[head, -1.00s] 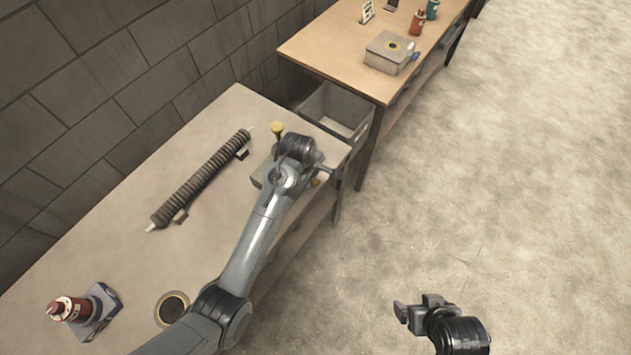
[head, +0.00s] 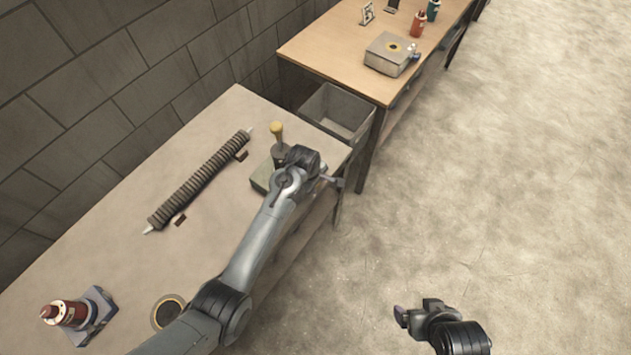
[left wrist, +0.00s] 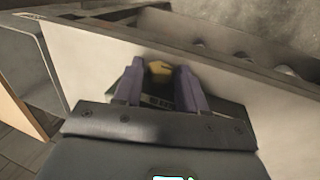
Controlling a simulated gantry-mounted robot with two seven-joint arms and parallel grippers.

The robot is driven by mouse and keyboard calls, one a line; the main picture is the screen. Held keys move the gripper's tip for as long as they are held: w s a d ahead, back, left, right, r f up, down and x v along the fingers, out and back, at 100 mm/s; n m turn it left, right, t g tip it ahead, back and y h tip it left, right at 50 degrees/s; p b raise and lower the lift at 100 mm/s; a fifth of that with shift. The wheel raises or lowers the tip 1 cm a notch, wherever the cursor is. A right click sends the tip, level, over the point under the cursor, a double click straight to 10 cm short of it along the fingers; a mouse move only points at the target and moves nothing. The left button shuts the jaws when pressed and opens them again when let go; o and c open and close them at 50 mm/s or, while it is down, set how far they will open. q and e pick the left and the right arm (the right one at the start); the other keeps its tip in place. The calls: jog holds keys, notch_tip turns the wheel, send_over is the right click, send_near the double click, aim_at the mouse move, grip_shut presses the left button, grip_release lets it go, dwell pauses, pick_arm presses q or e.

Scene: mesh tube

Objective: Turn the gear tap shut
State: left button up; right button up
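The box with a yellow-knobbed lever (head: 277,130) stands near the right end of the near table; its greenish base (head: 261,178) is partly hidden by my left wrist. I cannot tell for sure which part is the gear tap. My left gripper (head: 334,181) is at the table's front edge, just right of this box. In the left wrist view, a small yellow piece (left wrist: 160,69), possibly the tap, sits between the purple fingers of my left gripper (left wrist: 160,76). The fingers stand apart; contact is not clear. My right gripper (head: 401,316) hangs over the floor, away from the tables.
A ribbed tube (head: 200,180) lies on the near table (head: 110,240). A red bottle on a stand (head: 72,313) and a dark ring (head: 168,309) are at the lower left. A grey bin (head: 338,108) fills the gap before the far table, which holds a grey box (head: 388,55).

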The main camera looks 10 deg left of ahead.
pick_arm(q)
grip_shut()
jog(key=shift+r, duration=0.1)
jog(key=shift+w+d+g+y+p, duration=0.1)
jog(key=shift+w+g+y+p, duration=0.1)
jog(key=shift+g+y+p, duration=0.35)
jog(key=shift+w+d+g+b, duration=0.1)
jog(key=shift+g+b, duration=0.55)
jog(key=shift+b, duration=0.05)
jog(key=g+b, duration=0.1)
jog(key=b, duration=0.2)
jog(key=g+y+b, duration=0.1)
jog(key=b, duration=0.3)
jog(key=g+y+b, duration=0.1)
jog(key=b, duration=0.3)
jog(key=shift+w+d+f, duration=0.1)
jog(key=shift+w+f, duration=0.15)
jog(key=shift+f, duration=0.1)
jog(key=shift+r+g+b, duration=0.2)
jog(key=shift+g+b, duration=0.2)
jog(key=shift+b, duration=0.65)
